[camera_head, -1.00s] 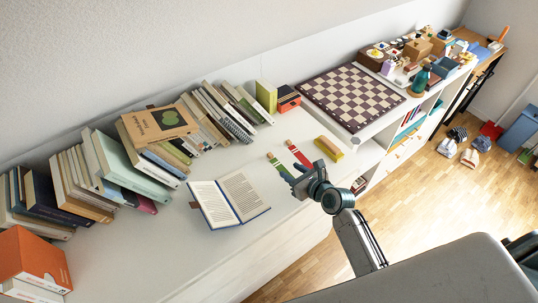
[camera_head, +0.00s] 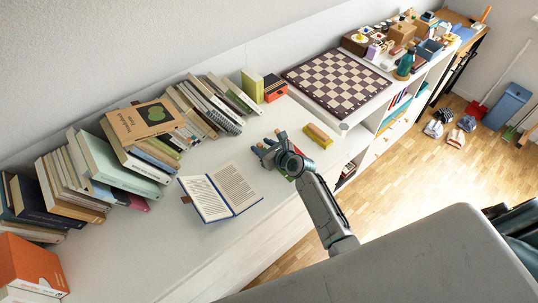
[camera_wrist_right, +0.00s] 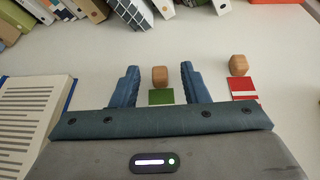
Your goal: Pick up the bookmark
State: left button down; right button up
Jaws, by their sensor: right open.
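A green bookmark (camera_wrist_right: 160,97) with a wooden block at its end (camera_wrist_right: 160,75) lies on the white top between the two blue fingers of my right gripper (camera_wrist_right: 159,72) in the right wrist view. The gripper is open; a gap shows on both sides of the block. A red bookmark with a white stripe (camera_wrist_right: 243,88) and a wooden block lies just right of the fingers. In the head view my right gripper (camera_head: 268,149) covers most of both bookmarks. My left gripper is not in view.
An open book (camera_head: 232,190) lies to the left of the gripper. A yellow block (camera_head: 319,136) lies to its right, with a chessboard (camera_head: 336,82) beyond. Rows of books line the wall behind. The cabinet's front edge is close.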

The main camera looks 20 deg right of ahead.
grip_shut()
dwell(0.3)
jog(key=shift+r, duration=0.1)
